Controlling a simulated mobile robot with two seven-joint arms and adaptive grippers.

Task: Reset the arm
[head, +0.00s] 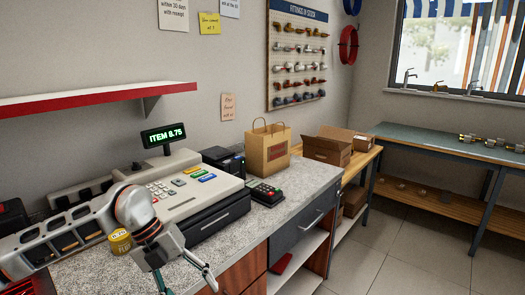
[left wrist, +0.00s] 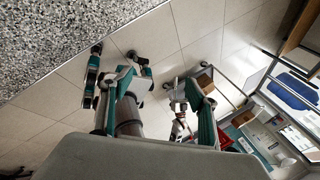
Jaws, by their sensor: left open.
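My left arm comes in from the left over the counter in the head view. Its left gripper (head: 188,283) hangs fingers down at the counter's front edge, at the bottom of the picture. Its two fingers are spread apart with nothing between them. In the left wrist view the left gripper (left wrist: 150,92) shows with teal fingers apart, above a tiled floor.
The granite counter (head: 95,272) carries a cash register (head: 190,190), a card reader (head: 264,193), a paper bag (head: 268,150) and a yellow round item (head: 120,241) close to my arm. A red-edged shelf (head: 90,98) overhangs it. Open floor (head: 400,250) lies to the right.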

